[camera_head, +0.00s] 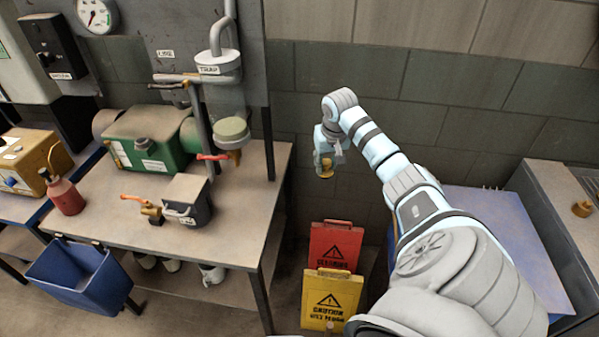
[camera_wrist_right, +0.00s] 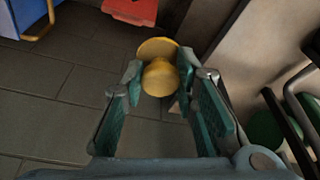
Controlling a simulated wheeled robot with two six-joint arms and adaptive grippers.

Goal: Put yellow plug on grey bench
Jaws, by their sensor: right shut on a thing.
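The yellow plug (camera_head: 326,171) is held in the air by my right gripper (camera_head: 329,155). In the right wrist view the plug (camera_wrist_right: 160,76) shows a wide round flange and a rounded body. My right gripper (camera_wrist_right: 159,88) is shut on the body, one finger on each side. A bench with a grey-beige top (camera_head: 110,212) stands at left in the head view. The gripper and plug are to the right of its right edge, apart from it. My left gripper is not in view.
The bench holds a green machine (camera_head: 150,143), a dark grey box (camera_head: 186,199) and a brass valve (camera_head: 150,209). Its front right top looks clear. Red (camera_head: 335,245) and yellow (camera_head: 331,299) caution signs stand right of it. A pipe with a red handle overhangs the bench.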

